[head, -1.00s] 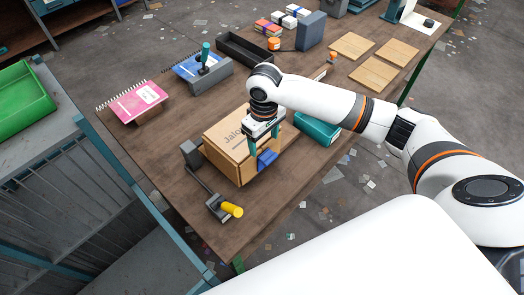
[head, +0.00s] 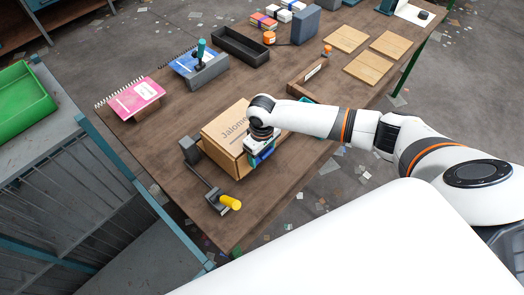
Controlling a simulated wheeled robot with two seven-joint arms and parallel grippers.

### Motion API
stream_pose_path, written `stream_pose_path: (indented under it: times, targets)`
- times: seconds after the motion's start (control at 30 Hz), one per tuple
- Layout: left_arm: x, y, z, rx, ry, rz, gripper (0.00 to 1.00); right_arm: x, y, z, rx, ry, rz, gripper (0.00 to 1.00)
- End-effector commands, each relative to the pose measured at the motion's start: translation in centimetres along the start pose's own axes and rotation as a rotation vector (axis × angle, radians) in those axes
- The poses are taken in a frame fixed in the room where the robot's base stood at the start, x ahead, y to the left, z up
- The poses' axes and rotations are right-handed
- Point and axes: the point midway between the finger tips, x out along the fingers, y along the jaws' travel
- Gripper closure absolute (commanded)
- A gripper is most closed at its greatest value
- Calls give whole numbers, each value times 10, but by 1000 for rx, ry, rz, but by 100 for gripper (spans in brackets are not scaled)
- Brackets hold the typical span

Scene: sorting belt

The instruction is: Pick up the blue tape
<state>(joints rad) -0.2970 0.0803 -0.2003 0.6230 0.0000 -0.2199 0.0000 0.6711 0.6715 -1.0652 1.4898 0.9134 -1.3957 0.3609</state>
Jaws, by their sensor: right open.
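The blue tape (head: 264,155) is a small blue piece at the front right side of a cardboard box, partly hidden by my right gripper. My right gripper (head: 261,157) points down at that side of the box. Its teal fingers are open, close around or just over the tape; I cannot tell if they touch it. My left gripper is not in view.
The cardboard box (head: 224,132) stands on the brown table (head: 180,160). A yellow-handled tool (head: 229,202) lies in front of it. A pink notebook (head: 136,97), grey holder (head: 208,76) and black tray (head: 241,46) stand farther back. Wooden boards (head: 368,69) lie at right.

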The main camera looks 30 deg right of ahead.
Motion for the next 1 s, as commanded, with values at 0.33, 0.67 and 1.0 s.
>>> stream_pose_path:
  times: [0.33, 0.67, 1.0]
  targets:
    - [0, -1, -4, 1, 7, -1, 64, 0, 0, 0, 1, 0, 0, 84]
    - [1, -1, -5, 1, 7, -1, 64, -4, 0, 0, 0, -1, 1, 84]
    - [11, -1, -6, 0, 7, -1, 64, -48, -1, 1, 0, -5, 0, 84]
